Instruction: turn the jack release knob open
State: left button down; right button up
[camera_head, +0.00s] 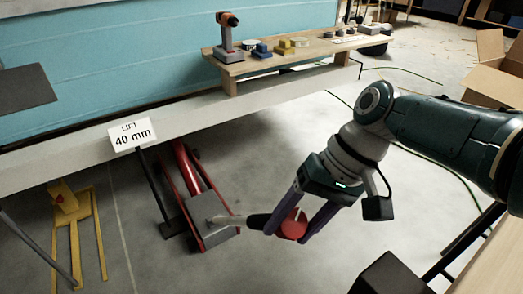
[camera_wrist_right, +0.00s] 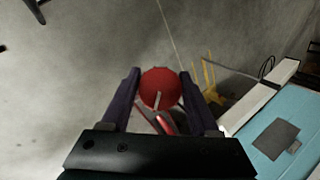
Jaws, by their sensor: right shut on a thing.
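The red jack (camera_head: 190,172) stands on the floor under the grey beam, with a grey box-like body (camera_head: 209,221) at its near end. A handle with a black grip (camera_head: 259,221) runs right from it to the round red release knob (camera_head: 293,226). My right gripper (camera_head: 289,236) is shut on this knob, one purple finger on each side. In the right wrist view the knob (camera_wrist_right: 160,83) sits between the fingertips (camera_wrist_right: 159,76) and bears a pale line, slightly tilted, towards the palm. My left gripper is not in view.
A sign reading "LIFT 40 mm" (camera_head: 132,134) is on the grey beam (camera_head: 60,165). A yellow stand (camera_head: 75,230) is at the left. A wooden bench (camera_head: 285,62) holds tools behind. Cardboard boxes (camera_head: 492,75) are at the right. The floor around the knob is clear.

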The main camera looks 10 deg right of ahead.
jog(key=shift+m+y, duration=0.5)
jog(key=shift+m, duration=0.2)
jog(key=o, duration=1.4)
jog(key=shift+c, duration=0.2)
jog(key=shift+r, duration=0.1)
jog(key=p+v, duration=0.5)
jog(key=v, duration=0.4)
jog(key=shift+d+r+p, duration=0.3)
jog(key=shift+p, duration=0.1)
jog(key=shift+s, duration=0.1)
